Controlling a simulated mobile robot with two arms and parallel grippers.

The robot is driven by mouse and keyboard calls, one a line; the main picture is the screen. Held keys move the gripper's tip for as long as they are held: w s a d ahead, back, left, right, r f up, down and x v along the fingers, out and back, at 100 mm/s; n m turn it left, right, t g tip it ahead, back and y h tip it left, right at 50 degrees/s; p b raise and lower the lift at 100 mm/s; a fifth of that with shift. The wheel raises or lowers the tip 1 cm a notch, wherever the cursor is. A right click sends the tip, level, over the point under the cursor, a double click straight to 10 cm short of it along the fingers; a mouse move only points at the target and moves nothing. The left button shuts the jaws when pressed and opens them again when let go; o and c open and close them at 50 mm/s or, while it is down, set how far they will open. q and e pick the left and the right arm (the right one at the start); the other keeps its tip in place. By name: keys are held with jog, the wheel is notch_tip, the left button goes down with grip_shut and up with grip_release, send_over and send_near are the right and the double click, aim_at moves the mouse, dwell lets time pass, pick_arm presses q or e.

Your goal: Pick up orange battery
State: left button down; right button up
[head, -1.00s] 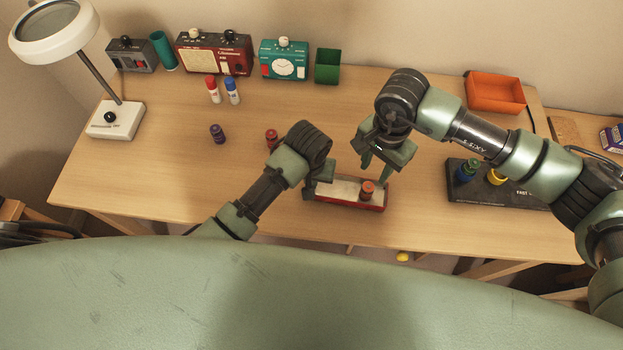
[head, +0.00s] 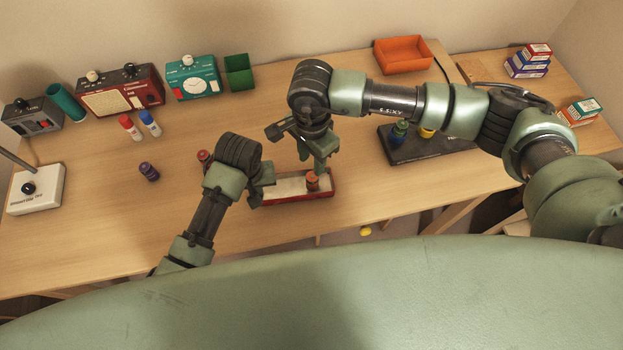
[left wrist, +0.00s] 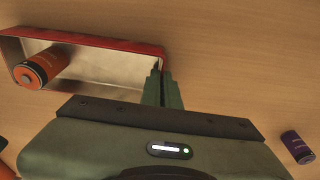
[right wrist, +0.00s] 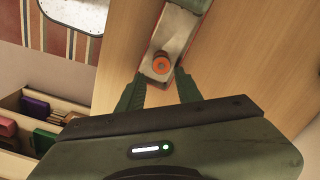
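The orange battery (head: 313,181) stands upright in the right part of a shallow red-rimmed tray (head: 284,199) with a pale inside. It also shows at the left in the left wrist view (left wrist: 40,68). My right gripper (head: 316,165) is just above the battery, open and pointing down. In the right wrist view the battery (right wrist: 160,66) lies just past the open fingertips (right wrist: 161,80), in line with the gap. My left gripper (head: 264,188) is at the tray's left end. In its wrist view the fingers (left wrist: 163,78) are nearly together on the tray's end wall.
A purple battery (head: 149,172) and a partly hidden red one (head: 203,156) stand left of my left arm. A black holder (head: 408,153) with green and yellow batteries is at right. An orange bin (head: 403,56), green cup (head: 239,72) and radios line the back. Bare desk lies before the tray.

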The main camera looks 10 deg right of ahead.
aim_at(312, 176)
notch_tip(312, 176, down, 10)
jog(key=shift+w+d+r, duration=0.15)
dwell(0.3)
grip_shut()
